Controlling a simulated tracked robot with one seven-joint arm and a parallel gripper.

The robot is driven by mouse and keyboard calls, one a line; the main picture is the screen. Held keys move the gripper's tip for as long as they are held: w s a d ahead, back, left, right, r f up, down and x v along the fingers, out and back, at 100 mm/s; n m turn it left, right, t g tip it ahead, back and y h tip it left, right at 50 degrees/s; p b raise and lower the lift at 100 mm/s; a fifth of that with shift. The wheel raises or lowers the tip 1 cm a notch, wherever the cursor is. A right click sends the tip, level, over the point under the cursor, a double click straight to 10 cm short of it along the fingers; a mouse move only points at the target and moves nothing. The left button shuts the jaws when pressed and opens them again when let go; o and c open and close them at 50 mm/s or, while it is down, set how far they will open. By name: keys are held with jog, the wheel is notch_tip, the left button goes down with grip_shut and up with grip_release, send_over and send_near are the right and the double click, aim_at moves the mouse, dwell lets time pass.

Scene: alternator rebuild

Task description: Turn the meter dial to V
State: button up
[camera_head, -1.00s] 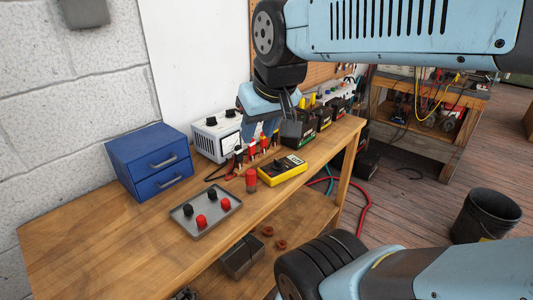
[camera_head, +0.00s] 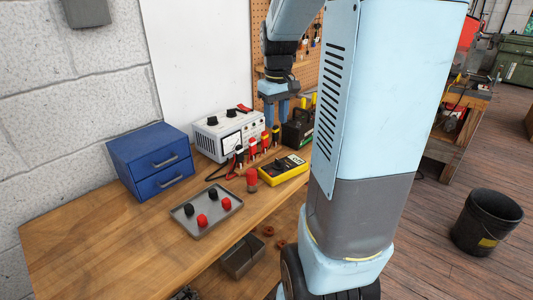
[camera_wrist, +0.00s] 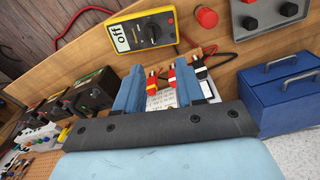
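The yellow multimeter (camera_head: 284,169) lies on the wooden bench near its front edge. In the wrist view the meter (camera_wrist: 119,38) shows "off" on its display, and its black dial (camera_wrist: 152,32) sits beside the display. My gripper (camera_head: 277,120) points down over the back of the bench, behind the meter and near the red and black lead plugs. In the wrist view its two blue fingers (camera_wrist: 160,85) are apart with nothing held between them. The gripper is clear of the dial.
A white power supply (camera_head: 214,138) and upright lead plugs (camera_head: 254,147) stand behind the meter. A red cylinder (camera_head: 251,180), a grey tray (camera_head: 187,219) with red and black knobs, and a blue drawer box (camera_head: 130,163) are to the left. Black batteries (camera_head: 298,132) stand at the right.

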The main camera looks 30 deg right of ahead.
aim_at(279, 160)
jog(key=shift+g, duration=0.3)
jog(key=f, duration=0.5)
jog(key=w+d+f, duration=0.1)
jog(key=f, duration=0.4)
jog(key=d+f, duration=0.1)
jog(key=f, duration=0.4)
jog(key=shift+w+f, duration=0.15)
jog(key=shift+f, duration=0.1)
jog(key=shift+c, duration=0.4)
grip_shut()
jog(key=shift+d, duration=0.1)
